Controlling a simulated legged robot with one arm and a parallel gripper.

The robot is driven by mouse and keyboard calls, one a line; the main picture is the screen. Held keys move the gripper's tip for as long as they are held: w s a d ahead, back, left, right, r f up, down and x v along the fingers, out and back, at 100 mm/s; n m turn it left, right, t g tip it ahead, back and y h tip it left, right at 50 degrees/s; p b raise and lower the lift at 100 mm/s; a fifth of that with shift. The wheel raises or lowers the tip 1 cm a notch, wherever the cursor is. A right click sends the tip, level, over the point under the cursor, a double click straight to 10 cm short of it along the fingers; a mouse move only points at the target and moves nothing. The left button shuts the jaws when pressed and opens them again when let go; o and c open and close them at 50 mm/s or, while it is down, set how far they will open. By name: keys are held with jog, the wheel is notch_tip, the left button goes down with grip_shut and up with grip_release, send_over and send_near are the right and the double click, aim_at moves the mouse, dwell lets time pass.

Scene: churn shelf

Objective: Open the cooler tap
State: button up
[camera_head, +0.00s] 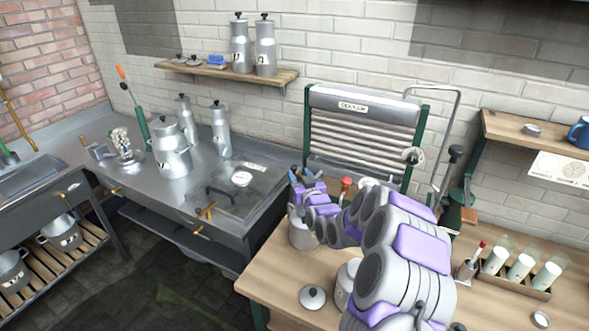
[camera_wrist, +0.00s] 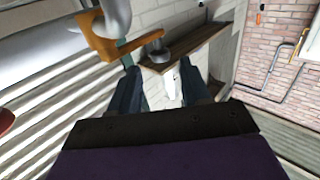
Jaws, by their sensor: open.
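The cooler (camera_head: 362,128) is a ribbed metal unit with a labelled top, against the white brick wall. In the wrist view its ribs (camera_wrist: 45,110) fill the left side. A brass-coloured handle (camera_wrist: 108,42) on a grey metal pipe shows just beyond my fingertips, up and left of the gap; it looks like the tap, though I cannot tell its setting. My gripper (camera_wrist: 160,85) is open, with two dark blue fingers and no object held between them. In the head view my gripper (camera_head: 300,174) is at the cooler's lower left, and the brass handle is not clear there.
A red-topped item (camera_head: 346,182) is close to my arm. A lid (camera_head: 312,297) lies at the table's front. The steel counter (camera_head: 205,190) is left, and a wall shelf (camera_head: 225,72) is above.

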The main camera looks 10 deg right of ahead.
aim_at(295, 169)
jog(key=w, duration=0.1)
jog(key=w+a, duration=0.1)
jog(key=w, duration=0.1)
jog(key=shift+w+f, duration=0.1)
jog(key=shift+w, duration=0.05)
jog(key=shift+w+b, duration=0.35)
jog(key=shift+w, duration=0.8)
grip_shut()
